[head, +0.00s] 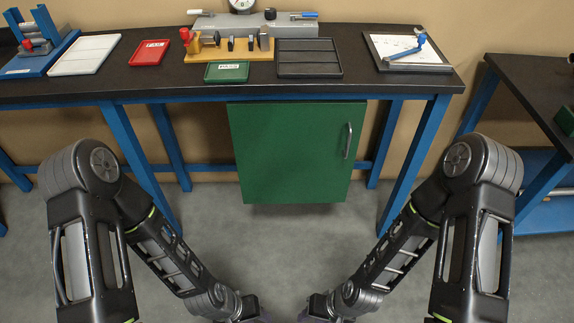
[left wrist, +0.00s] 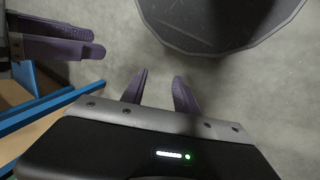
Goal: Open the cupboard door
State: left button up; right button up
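The green cupboard door (head: 288,150) hangs under the black worktop in the head view. It looks closed, with a silver vertical handle (head: 348,141) near its right edge. My left gripper (head: 262,314) is low at the bottom of the head view, well below the door and partly cut off. In the left wrist view its two purple fingers (left wrist: 160,88) are apart with nothing between them. My right gripper (head: 304,316) is at the bottom centre, mostly cut off. Purple fingers at the left of the left wrist view (left wrist: 52,38) appear to be the right gripper's, spread with a gap.
The black worktop (head: 130,84) on blue legs carries trays (head: 309,59), a wooden stand with tools (head: 228,48) and a white board (head: 405,55). A second table (head: 540,85) stands at the right. The grey floor before the cupboard is clear.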

aim_at(286, 152)
jog(key=i+z, duration=0.1)
jog(key=z, duration=0.35)
jog(key=i+z, duration=0.1)
jog(key=z, duration=0.35)
jog(key=j+z, duration=0.1)
jog(key=z, duration=0.4)
jog(key=i+j+z, duration=0.1)
jog(key=z, duration=0.35)
